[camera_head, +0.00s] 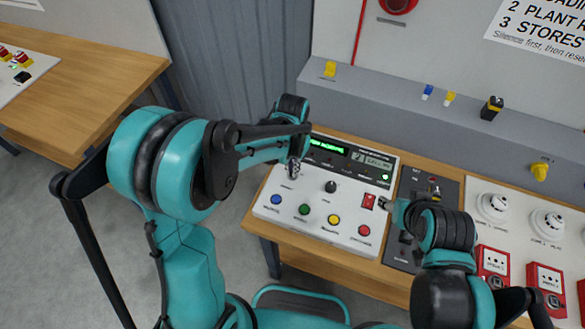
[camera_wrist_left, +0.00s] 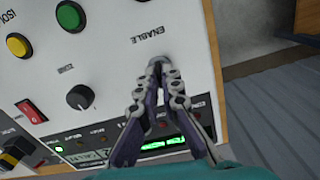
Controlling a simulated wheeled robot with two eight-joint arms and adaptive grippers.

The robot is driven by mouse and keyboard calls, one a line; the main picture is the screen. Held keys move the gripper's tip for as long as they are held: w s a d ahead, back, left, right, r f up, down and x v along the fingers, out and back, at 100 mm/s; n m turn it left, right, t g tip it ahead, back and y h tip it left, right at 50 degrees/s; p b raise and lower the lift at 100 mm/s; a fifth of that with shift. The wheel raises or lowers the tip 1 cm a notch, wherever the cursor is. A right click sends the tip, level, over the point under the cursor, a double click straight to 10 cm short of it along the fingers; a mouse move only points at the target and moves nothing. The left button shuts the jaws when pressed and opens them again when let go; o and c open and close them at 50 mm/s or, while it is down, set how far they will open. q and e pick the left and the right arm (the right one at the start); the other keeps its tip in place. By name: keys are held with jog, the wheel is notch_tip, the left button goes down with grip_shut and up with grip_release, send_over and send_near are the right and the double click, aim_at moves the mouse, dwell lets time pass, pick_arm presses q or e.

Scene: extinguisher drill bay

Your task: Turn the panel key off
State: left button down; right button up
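The white control panel (camera_head: 318,222) lies on the wooden bench, and it also shows in the left wrist view (camera_wrist_left: 115,75). My left gripper (camera_head: 293,172) is down at the panel's upper left. In the left wrist view its fingertips (camera_wrist_left: 158,66) are drawn close together beside the word ENABLE, around a small grey piece that looks like the panel key (camera_wrist_left: 158,60). The fingers hide most of the key, so its turn angle cannot be read. My right gripper (camera_head: 387,203) is at the panel's right edge near the red rocker switch (camera_head: 369,201); its finger opening is unclear.
The panel carries a black knob (camera_head: 331,187), a lit green display (camera_head: 328,146), and blue, green, yellow and red (camera_head: 364,230) buttons. A dark plate (camera_head: 405,225) with controls lies to its right, then white detectors (camera_head: 493,206) and red call points (camera_head: 493,262). A grey ledge (camera_head: 390,100) runs behind.

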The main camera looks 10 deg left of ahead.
pick_arm(q)
jog(key=shift+n, duration=0.6)
jog(key=c, duration=1.7)
grip_release()
jog(key=shift+r, duration=0.1)
notch_tip(320, 180, up, 12)
jog(key=shift+f, duration=0.1)
